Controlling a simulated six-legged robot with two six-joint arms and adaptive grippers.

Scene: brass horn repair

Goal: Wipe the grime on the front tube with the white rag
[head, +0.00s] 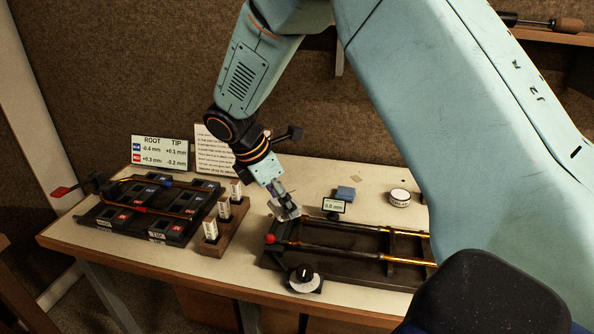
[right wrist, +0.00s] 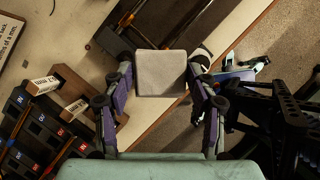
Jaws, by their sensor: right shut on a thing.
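The front tube (head: 335,250) lies along the dark rack at the bench's front right. Much of its visible length looks dark, and brass shows at its right end; I cannot tell grime from shadow. My right gripper (head: 289,212) is above the left end of the rack, pointing down. It is shut on the white rag (right wrist: 162,73), a pale, flat square between its two fingers in the right wrist view. In the head view the rag is small and partly hidden by the fingers. I cannot tell whether it touches a tube. My left gripper is not in view.
A second tube (head: 350,228) lies behind the front one. A wooden block holder (head: 224,226) is left.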

